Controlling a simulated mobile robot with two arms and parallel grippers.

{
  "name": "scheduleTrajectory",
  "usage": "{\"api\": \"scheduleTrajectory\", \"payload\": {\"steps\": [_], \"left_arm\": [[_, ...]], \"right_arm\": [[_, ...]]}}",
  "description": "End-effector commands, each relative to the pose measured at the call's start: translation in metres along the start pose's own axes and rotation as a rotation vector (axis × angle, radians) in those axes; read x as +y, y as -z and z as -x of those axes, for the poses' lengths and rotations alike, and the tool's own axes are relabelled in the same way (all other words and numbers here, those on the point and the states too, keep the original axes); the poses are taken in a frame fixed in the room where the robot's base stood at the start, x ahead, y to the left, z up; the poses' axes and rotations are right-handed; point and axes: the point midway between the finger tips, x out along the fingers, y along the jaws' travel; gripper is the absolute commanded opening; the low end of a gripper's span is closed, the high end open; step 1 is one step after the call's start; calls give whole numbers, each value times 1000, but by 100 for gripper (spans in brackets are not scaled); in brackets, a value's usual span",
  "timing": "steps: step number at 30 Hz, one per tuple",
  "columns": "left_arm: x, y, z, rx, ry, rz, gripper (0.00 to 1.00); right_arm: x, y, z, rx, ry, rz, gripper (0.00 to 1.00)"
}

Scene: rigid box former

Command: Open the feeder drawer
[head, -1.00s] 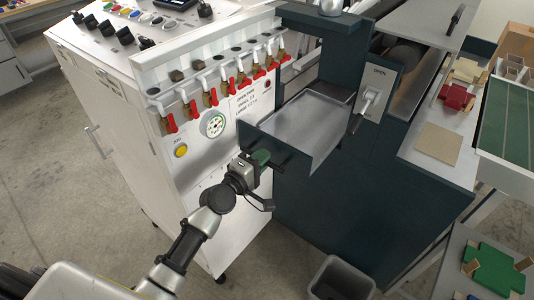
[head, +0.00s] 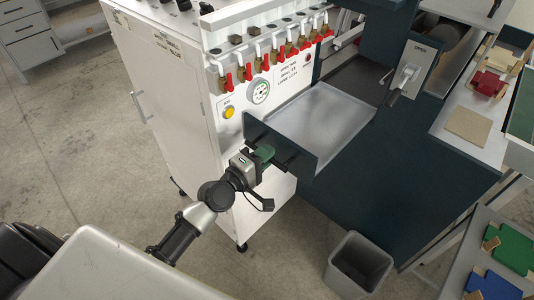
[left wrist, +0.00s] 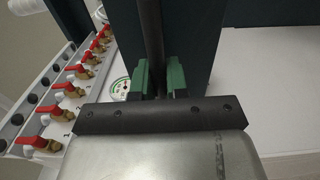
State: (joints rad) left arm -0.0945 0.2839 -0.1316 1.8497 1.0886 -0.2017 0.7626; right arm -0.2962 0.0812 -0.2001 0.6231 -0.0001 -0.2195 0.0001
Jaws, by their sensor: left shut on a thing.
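The feeder drawer (head: 320,112) stands out from the dark machine (head: 405,160), its flat grey tray showing empty. Its dark front panel (head: 285,145) faces me and carries a dark bar handle (left wrist: 151,35). My left gripper (head: 264,154) is at this panel. In the left wrist view, its green fingers (left wrist: 158,82) are shut on the handle, one on each side of the bar. A lever (head: 405,78) sits on a plate marked OPEN at the machine's right. My right gripper is not in view.
A white cabinet (head: 180,95) with red-handled valves (head: 262,64) and a gauge (head: 260,91) stands left of the drawer. A grey bin (head: 358,265) is on the floor at front right. Open floor (head: 90,140) lies at the left.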

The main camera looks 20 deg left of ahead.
Motion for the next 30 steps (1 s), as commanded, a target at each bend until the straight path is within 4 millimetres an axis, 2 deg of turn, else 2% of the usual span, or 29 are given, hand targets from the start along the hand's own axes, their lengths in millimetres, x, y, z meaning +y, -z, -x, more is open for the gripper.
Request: {"api": "scheduleTrajectory", "payload": {"steps": [3,4,8,9,16,20,23,30], "left_arm": [[0,0,0,0,1,0,0],[0,0,0,0,1,0,17],[0,0,0,0,0,0,37],[0,0,0,0,0,0,39],[0,0,0,0,0,0,39],[-2,0,8,1,1,-1,39],[-3,0,24,-1,2,-2,39],[-4,0,74,0,4,-2,39]], "right_arm": [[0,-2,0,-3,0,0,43],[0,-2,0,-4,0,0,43],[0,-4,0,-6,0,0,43],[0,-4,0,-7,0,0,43],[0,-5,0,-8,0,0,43],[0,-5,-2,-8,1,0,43],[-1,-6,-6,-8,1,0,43],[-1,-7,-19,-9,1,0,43]]}}
